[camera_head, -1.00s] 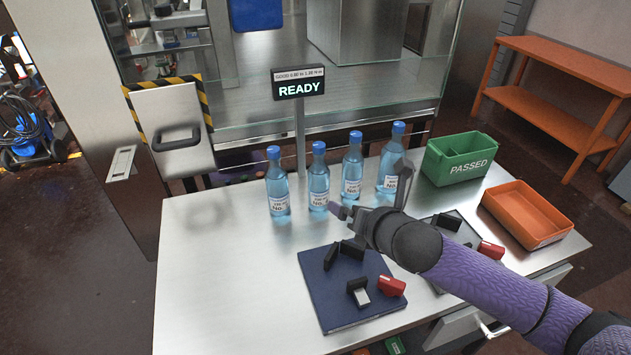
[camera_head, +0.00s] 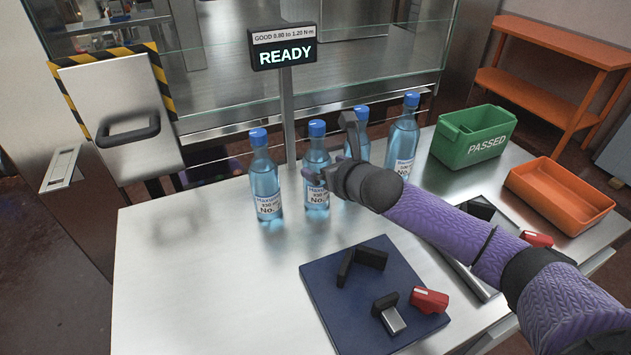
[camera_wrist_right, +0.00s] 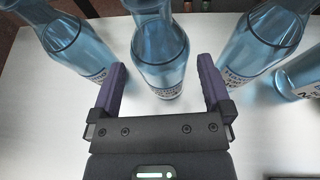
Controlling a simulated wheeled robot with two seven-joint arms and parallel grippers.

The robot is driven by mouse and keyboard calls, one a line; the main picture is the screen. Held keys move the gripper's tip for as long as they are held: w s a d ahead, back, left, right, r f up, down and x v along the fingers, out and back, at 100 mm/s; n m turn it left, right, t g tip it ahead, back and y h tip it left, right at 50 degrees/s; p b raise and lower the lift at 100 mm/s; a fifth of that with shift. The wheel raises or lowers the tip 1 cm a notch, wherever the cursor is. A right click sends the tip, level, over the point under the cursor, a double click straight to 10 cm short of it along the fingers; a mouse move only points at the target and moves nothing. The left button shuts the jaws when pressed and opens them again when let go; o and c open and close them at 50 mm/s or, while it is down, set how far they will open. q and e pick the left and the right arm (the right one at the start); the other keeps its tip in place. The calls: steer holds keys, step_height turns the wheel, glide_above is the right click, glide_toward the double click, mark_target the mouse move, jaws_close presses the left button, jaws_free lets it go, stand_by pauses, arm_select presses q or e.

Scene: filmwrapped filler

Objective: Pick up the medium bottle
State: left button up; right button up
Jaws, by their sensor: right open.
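Several clear blue bottles with blue caps stand upright in a row on the steel table (camera_head: 170,280). They look alike; I cannot tell which is the medium one. In the head view they are the leftmost bottle (camera_head: 265,185), the second bottle (camera_head: 316,155), the third bottle (camera_head: 362,150), partly hidden by my gripper, and the rightmost bottle (camera_head: 404,140). My right gripper (camera_head: 333,165) is open at the second bottle. In the right wrist view, one bottle (camera_wrist_right: 160,55) stands between and beyond its purple fingertips (camera_wrist_right: 162,78), not gripped. My left gripper is out of view.
A blue mat (camera_head: 350,310) with dark and red parts lies at the front. A green PASSED bin (camera_head: 473,135) and an orange tray (camera_head: 560,195) stand right. A READY display (camera_head: 284,48) rises behind the bottles. The table's left side is clear.

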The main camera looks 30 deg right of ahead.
mark_target(319, 167)
steer(key=x, duration=0.2)
steer(key=b+x, duration=0.1)
steer(key=shift+w+f, duration=0.15)
steer(key=shift+f, duration=0.35)
steer(key=shift+w+b, duration=0.35)
steer(key=shift+r, duration=0.1)
steer(key=shift+c, duration=0.9)
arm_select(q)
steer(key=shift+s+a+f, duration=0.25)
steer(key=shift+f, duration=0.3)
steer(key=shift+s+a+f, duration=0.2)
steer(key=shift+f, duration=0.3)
arm_select(e)
jaws_close()
